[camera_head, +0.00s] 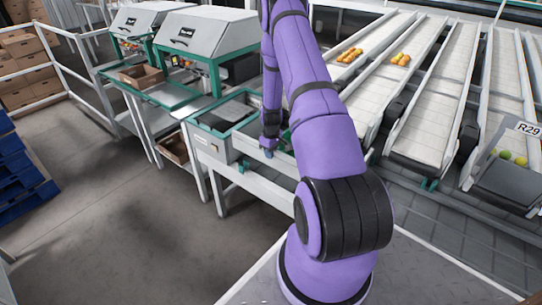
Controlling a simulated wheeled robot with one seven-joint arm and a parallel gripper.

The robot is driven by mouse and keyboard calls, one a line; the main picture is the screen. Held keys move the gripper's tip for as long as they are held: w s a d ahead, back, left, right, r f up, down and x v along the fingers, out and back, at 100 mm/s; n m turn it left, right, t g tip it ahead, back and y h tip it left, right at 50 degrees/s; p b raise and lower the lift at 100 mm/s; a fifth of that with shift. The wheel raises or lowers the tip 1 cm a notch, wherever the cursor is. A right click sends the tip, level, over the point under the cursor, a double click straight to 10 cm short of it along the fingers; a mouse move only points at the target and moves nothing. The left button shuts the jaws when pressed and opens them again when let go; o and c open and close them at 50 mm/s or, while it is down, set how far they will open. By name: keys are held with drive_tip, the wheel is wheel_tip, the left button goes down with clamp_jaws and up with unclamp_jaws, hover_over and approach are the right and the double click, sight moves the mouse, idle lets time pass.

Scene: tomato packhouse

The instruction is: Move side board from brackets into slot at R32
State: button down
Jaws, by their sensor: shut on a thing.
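My gripper (268,151) is small in the view, low over the teal-edged bench station in the middle. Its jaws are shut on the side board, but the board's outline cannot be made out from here. My purple arm reaches up from the bottom and down again to the gripper, hiding part of the station behind it. The brackets cannot be told apart at this distance. No R32 label is readable, so I cannot tell which slot is R32. An R29 label (528,129) shows at the right edge.
Several sloping white lanes (437,110) fill the right, some bearing orange tomatoes (400,59). A dark end tray (507,185) stands below R29. Two grey-hooded machines (205,34) stand back left, blue pallets (20,170) at far left. The floor at lower left is clear.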

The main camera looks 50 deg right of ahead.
drive_tip(key=shift+r, duration=2.7)
